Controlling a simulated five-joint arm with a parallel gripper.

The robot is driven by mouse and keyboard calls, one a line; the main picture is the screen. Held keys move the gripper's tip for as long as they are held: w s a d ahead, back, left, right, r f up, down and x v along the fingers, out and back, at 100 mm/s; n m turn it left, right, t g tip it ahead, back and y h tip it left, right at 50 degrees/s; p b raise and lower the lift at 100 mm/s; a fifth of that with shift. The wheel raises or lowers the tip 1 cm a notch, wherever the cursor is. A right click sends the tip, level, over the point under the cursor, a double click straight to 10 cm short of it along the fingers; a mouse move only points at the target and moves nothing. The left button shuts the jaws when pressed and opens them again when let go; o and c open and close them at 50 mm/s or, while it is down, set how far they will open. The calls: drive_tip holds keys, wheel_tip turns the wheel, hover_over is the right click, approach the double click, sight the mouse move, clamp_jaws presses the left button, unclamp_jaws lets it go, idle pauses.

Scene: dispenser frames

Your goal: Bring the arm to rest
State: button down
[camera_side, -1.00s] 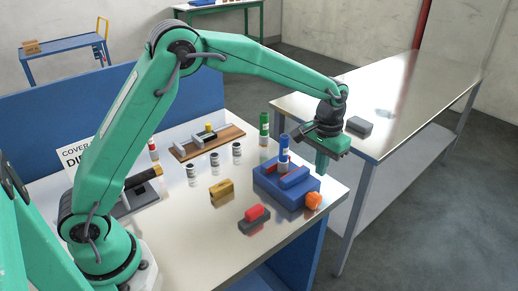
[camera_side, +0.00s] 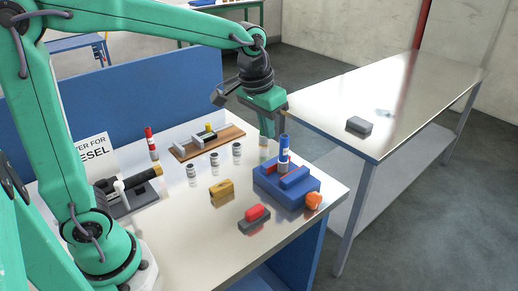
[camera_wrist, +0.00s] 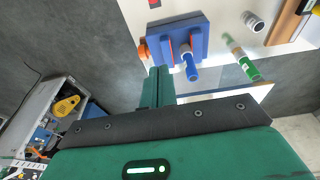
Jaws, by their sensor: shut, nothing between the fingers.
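My gripper (camera_side: 268,136) hangs above the back of the steel-topped table, behind the blue block in the side view. Its green fingers are together with nothing between them; the wrist view also shows them closed (camera_wrist: 158,72). The blue block (camera_side: 275,189) stands at the table's right end with a blue-capped tube (camera_side: 284,148) upright in it; it shows in the wrist view too (camera_wrist: 180,32). A green-capped tube (camera_wrist: 244,65) stands near the table edge in the wrist view.
Several small jars (camera_side: 214,159), a red-capped tube (camera_side: 151,142), a wooden tray (camera_side: 180,150), a yellow block (camera_side: 221,190), a red-topped block (camera_side: 255,215) and an orange piece (camera_side: 313,200) share the table. A second steel table (camera_side: 405,95), mostly clear, bears a grey box (camera_side: 359,126).

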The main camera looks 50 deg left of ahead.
drive_tip(key=s+a+t, duration=0.1)
drive_tip(key=s+a, duration=0.1)
drive_tip(key=s, duration=0.6)
drive_tip(key=s+a+t, duration=0.2)
drive_tip(key=s+a, duration=0.1)
drive_tip(key=s, duration=0.6)
drive_tip(key=shift+r, duration=0.15)
